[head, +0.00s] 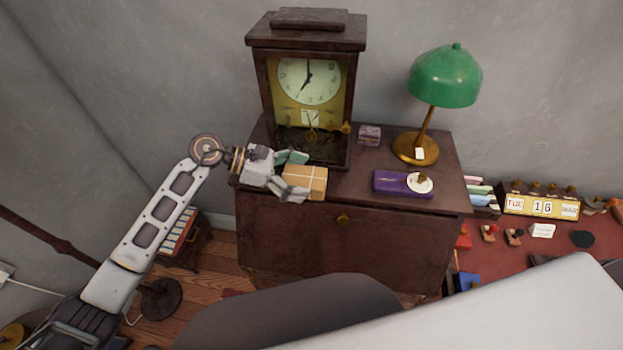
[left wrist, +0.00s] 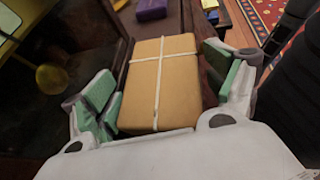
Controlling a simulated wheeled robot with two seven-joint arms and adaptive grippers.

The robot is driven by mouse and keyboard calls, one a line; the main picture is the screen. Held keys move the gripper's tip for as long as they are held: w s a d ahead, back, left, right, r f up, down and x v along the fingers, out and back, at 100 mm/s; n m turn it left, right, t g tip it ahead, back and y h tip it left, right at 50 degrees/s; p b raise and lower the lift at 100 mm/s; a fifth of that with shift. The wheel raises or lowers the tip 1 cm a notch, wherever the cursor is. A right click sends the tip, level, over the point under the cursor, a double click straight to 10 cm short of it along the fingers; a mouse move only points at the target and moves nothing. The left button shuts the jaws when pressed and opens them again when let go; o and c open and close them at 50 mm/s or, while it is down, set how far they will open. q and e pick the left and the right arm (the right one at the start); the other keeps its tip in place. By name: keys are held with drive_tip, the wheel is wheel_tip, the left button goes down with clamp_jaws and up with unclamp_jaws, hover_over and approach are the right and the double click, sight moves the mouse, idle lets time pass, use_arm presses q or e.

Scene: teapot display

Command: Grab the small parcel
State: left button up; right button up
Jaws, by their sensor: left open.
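The small parcel (head: 305,180) is a tan box tied with pale string. It lies on the dark wooden cabinet, at the left part of its top near the front edge. In the left wrist view the parcel (left wrist: 160,82) fills the middle, between the green-padded fingers. My left gripper (head: 292,174) reaches it from the left, with one finger on the far side and one on the near side. The gripper (left wrist: 165,95) is open, and a gap shows at the right finger. Contact at the left finger is unclear. My right gripper is not in view.
A wooden clock (head: 308,85) stands just behind the parcel. A purple box (head: 390,184) with a round white-and-gold item, a small patterned box (head: 370,135) and a green lamp (head: 444,78) share the cabinet top (head: 350,195). A red desk (head: 560,235) stands at the right.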

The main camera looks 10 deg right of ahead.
sight(299, 177)
use_arm(q)
drive_tip(key=shift+c, duration=0.2)
drive_tip(key=c, duration=1)
drive_tip(key=shift+s+r, duration=0.1)
drive_tip(key=shift+r, duration=0.05)
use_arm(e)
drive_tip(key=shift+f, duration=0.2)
use_arm(q)
drive_tip(key=shift+s+r+b, duration=0.1)
drive_tip(key=shift+r+b, duration=0.05)
drive_tip(key=shift+b, duration=0.2)
drive_tip(key=shift+c, duration=0.3)
wheel_tip(299, 177, up, 11)
drive_tip(key=b, duration=0.2)
drive_tip(key=s+a+b, duration=0.2)
drive_tip(key=s+a, duration=0.1)
drive_tip(key=s, duration=0.6)
drive_tip(key=s+a+b, duration=0.2)
drive_tip(key=s+a, duration=0.2)
drive_tip(key=s, duration=0.5)
drive_tip(key=shift+a, duration=0.25)
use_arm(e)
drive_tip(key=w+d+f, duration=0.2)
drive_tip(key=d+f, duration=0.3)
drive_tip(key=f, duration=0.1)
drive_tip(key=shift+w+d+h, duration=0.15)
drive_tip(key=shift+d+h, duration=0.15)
